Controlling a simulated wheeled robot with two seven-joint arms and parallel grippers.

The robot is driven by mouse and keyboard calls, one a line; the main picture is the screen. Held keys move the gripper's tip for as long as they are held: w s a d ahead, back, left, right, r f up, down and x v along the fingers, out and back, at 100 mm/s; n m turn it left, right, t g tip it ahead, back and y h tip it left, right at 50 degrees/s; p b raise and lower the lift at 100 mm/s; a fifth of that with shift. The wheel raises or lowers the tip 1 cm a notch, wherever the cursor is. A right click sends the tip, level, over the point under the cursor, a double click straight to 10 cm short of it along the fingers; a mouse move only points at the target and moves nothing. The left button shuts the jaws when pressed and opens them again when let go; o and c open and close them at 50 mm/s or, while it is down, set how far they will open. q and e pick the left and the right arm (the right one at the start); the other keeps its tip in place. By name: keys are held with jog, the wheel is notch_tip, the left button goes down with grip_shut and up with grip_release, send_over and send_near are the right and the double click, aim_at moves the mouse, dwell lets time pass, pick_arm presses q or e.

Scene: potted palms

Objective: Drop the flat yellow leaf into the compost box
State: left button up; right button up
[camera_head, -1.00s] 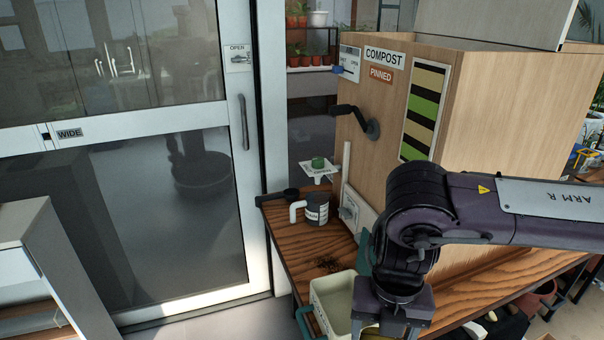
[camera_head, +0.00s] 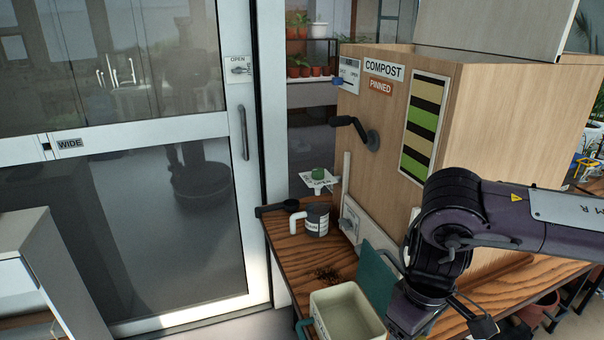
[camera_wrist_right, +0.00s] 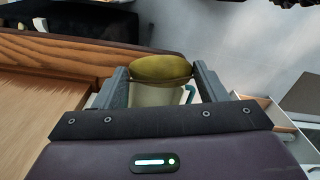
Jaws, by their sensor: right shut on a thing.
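The flat yellow leaf (camera_wrist_right: 163,68), olive-yellow and oval, is held between the fingertips of my right gripper (camera_wrist_right: 163,78) in the right wrist view. In the head view this gripper (camera_head: 408,318) is at the bottom edge, in front of the compost box and beside the cream tub; its fingertips and the leaf do not show there. The compost box (camera_head: 385,130) is tall light wood, labelled COMPOST and PINNED, with a black crank handle (camera_head: 356,132) and a striped panel. A grey panel (camera_head: 495,25) rises above its top; the inside is hidden. My left gripper is out of view.
A cream tub (camera_head: 345,310) with a teal handle stands at the wooden bench's (camera_head: 295,258) front, by a teal board (camera_head: 377,278). A glass door (camera_head: 160,200) fills the left.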

jog(key=m, duration=0.3)
jog(key=d+m, duration=0.1)
jog(key=m, duration=0.3)
jog(key=shift+w+d, duration=0.15)
jog(key=shift+f, duration=0.1)
